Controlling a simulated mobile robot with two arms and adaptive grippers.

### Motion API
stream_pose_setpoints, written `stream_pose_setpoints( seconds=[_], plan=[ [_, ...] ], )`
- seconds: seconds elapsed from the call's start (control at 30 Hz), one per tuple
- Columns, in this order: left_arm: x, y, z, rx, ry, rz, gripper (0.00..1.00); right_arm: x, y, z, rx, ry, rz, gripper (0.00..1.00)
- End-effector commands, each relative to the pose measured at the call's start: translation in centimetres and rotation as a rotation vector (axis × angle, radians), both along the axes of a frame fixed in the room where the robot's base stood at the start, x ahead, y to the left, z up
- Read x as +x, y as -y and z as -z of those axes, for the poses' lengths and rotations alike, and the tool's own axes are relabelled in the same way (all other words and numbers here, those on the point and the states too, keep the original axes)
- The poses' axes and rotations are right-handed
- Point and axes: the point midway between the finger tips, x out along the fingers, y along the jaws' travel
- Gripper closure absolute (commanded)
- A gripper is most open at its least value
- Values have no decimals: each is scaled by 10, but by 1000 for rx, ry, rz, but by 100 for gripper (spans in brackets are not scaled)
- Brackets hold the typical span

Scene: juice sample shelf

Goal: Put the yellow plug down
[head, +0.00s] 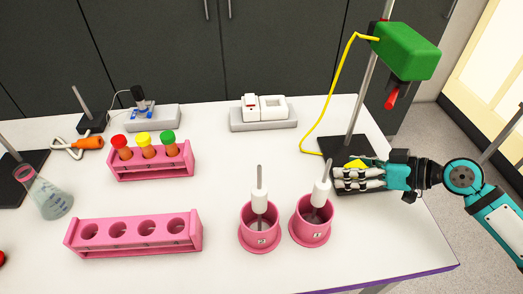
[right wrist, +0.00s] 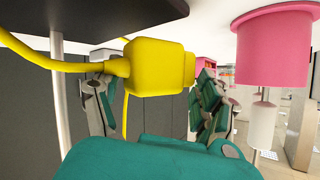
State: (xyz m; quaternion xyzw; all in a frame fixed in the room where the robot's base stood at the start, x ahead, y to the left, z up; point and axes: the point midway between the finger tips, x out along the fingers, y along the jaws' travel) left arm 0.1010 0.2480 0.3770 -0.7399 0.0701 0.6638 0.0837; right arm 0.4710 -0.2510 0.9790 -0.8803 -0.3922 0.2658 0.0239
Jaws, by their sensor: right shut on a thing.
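The yellow plug (right wrist: 155,67) is between the fingers of my right gripper (right wrist: 160,95) in the right wrist view, its yellow cable running off to the left. In the head view a bit of the plug (head: 354,163) shows at my right gripper (head: 358,178), whose fingers are shut on it. The gripper is low over the right part of the white table, beside the black stand base (head: 343,146). The gap between plug and table cannot be judged. My left gripper is not in view.
A pink cup (head: 310,231) with a white-handled tool stands just left of my right gripper, another (head: 258,238) beside it. A green box (head: 403,50) hangs on the stand's pole. Pink racks (head: 135,246) stand further left. The table's front right is clear.

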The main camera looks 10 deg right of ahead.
Motion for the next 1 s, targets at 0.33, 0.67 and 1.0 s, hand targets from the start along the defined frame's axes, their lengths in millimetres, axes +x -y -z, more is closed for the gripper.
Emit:
stream_pose_setpoints(
  seconds=[0.33, 0.67, 1.0],
  plan=[
    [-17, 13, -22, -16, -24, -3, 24, 39, -49, -8, 6, 8, -2, 59],
    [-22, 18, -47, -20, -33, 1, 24, 92, -118, -5, 5, 2, -1, 59],
    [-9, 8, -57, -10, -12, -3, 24, 111, -142, 7, 0, -3, 0, 59]
  ],
)
